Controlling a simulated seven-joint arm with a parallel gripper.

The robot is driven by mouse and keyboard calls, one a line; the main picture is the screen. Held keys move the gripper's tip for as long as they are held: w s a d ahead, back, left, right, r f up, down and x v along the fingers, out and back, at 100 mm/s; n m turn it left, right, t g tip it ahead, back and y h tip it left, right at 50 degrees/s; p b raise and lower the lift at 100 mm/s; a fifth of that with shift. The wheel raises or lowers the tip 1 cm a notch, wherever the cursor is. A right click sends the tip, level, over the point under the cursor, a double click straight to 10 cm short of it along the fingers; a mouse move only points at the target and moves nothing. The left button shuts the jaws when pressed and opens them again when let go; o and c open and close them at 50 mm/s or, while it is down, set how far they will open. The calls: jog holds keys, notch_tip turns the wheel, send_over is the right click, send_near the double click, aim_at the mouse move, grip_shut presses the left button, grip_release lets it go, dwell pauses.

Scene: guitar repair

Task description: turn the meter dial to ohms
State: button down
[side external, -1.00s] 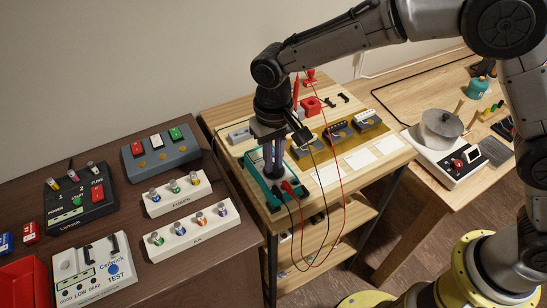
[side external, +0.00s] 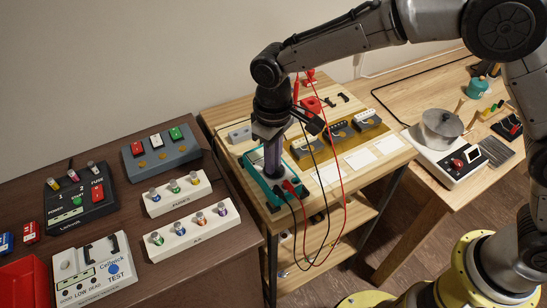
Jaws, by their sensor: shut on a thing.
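The meter (side external: 263,188) is a teal-edged box lying on the light wooden bench at the centre of the side external view. A black lead and a red lead (side external: 290,186) run from plugs at its near end. My gripper (side external: 272,172) points straight down over the meter, its fingers together at the meter's face. It is shut on the meter dial, which the fingers hide. The dial's setting and markings cannot be read.
Several grey pedal-like units stand on a yellow mat (side external: 327,146) behind the meter, with white cards (side external: 360,159) beside it. The leads hang over the bench front. A dark table (side external: 215,261) at left holds testers and battery racks.

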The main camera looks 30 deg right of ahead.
jog(key=shift+n, duration=0.9)
jog(key=c, duration=0.9)
grip_release()
jog(key=shift+o, duration=0.2)
notch_tip(320, 180, up, 14)
